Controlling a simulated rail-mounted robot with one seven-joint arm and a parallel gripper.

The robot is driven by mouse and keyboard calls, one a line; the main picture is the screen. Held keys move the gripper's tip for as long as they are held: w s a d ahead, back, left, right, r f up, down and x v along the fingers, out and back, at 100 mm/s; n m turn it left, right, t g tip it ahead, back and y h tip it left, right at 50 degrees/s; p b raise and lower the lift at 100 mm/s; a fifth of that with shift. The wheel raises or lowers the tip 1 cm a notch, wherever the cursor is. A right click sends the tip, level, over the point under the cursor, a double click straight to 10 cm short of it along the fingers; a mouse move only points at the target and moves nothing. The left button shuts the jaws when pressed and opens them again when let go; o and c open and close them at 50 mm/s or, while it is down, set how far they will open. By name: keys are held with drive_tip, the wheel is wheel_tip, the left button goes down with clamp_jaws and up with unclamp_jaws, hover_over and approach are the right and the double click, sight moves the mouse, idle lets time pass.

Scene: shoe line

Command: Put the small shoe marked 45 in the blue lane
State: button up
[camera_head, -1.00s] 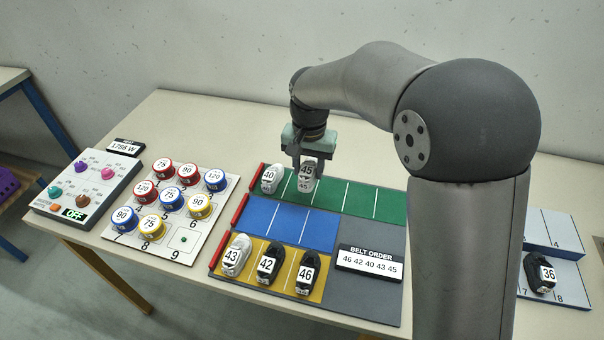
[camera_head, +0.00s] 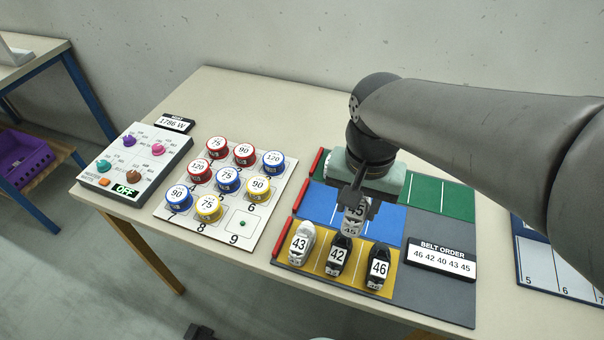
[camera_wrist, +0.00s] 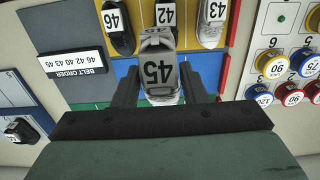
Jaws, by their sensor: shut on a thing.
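The small grey-white shoe marked 45 (camera_head: 353,222) is between the fingers of my gripper (camera_head: 360,205), which is shut on it. The shoe also shows in the wrist view (camera_wrist: 160,72), with its 45 label facing the camera. In the head view it overlaps the blue lane (camera_head: 318,203), near the yellow lane's edge; I cannot tell whether it touches the board. No other shoe shows in the visible parts of the blue lane. My gripper and arm hide part of the blue and green lanes.
White shoe 43 (camera_head: 301,243), black shoe 42 (camera_head: 338,256) and black shoe 46 (camera_head: 378,268) stand in the yellow lane, close in front. The green lane (camera_head: 440,194) is behind. The belt order sign (camera_head: 440,260) stands at right.

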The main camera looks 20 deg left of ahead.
drive_tip(key=w+a+f, duration=0.2)
drive_tip(key=w+f, duration=0.1)
drive_tip(key=w+a+f+p, duration=0.1)
drive_tip(key=w+a+f, duration=0.5)
drive_tip(key=shift+w+a, duration=0.1)
drive_tip(key=shift+w, duration=0.2)
drive_tip(key=shift+w+a+f+p, duration=0.25)
drive_tip(key=shift+f+p, duration=0.05)
drive_tip(key=shift+f, duration=1.65)
drive_tip(key=shift+f, duration=0.1)
drive_tip(key=shift+f, duration=0.15)
drive_tip(key=o, duration=1)
drive_tip(key=shift+c, duration=0.2)
